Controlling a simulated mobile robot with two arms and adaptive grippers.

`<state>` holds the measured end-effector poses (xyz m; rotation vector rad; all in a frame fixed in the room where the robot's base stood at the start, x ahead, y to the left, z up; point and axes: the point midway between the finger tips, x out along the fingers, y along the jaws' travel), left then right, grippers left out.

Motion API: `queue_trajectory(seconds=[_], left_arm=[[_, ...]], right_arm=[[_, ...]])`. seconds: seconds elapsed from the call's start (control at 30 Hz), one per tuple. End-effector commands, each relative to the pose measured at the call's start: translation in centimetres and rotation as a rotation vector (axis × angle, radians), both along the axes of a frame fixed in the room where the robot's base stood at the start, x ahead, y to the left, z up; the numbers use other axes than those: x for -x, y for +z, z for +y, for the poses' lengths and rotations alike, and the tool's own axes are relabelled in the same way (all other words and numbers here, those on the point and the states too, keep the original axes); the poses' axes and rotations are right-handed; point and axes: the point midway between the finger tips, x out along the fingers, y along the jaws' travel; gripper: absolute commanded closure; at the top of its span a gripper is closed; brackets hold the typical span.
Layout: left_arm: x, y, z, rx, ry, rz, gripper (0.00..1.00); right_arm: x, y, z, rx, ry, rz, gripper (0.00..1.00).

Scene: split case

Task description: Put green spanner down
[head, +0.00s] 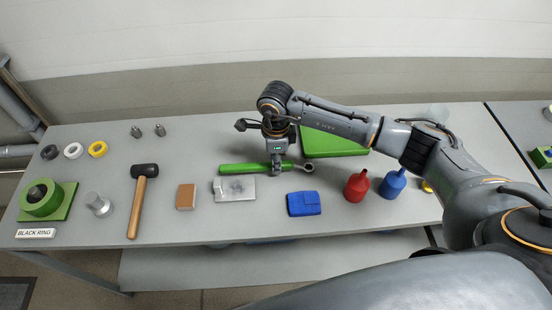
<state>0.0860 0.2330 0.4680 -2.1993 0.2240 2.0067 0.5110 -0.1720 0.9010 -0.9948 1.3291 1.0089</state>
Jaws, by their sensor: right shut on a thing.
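The green spanner (240,168) lies level, its green handle pointing left and its grey ring end to the right. My left gripper is not in view.
A green tray (335,142) lies behind, partly hidden by my right arm. A blue block (304,204), red bottle (356,186) and blue bottle (393,184) stand to the right. A brown block (186,197), mallet (138,200) and green fixture (45,200) are left.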

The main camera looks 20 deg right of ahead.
Motion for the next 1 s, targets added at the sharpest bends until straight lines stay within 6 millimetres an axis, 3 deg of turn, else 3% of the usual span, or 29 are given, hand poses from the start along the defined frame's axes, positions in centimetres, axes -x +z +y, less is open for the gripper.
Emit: queue_trajectory(seconds=[0.17,0.2,0.3,0.73,1.0], left_arm=[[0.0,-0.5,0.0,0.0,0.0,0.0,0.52],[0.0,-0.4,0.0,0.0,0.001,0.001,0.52],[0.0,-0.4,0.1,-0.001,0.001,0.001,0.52],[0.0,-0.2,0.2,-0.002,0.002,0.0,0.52],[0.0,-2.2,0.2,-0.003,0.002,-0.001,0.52]], right_arm=[[0.0,-0.4,0.0,0.0,0.0,-0.001,1.0],[0.0,-0.3,0.0,0.0,0.0,0.0,0.74],[0.0,-0.3,0.0,0.0,0.0,0.0,0.55],[-0.1,0.4,0.0,0.0,-0.001,-0.002,0.55],[-0.2,5.7,-0.1,0.0,0.001,-0.007,0.55]])
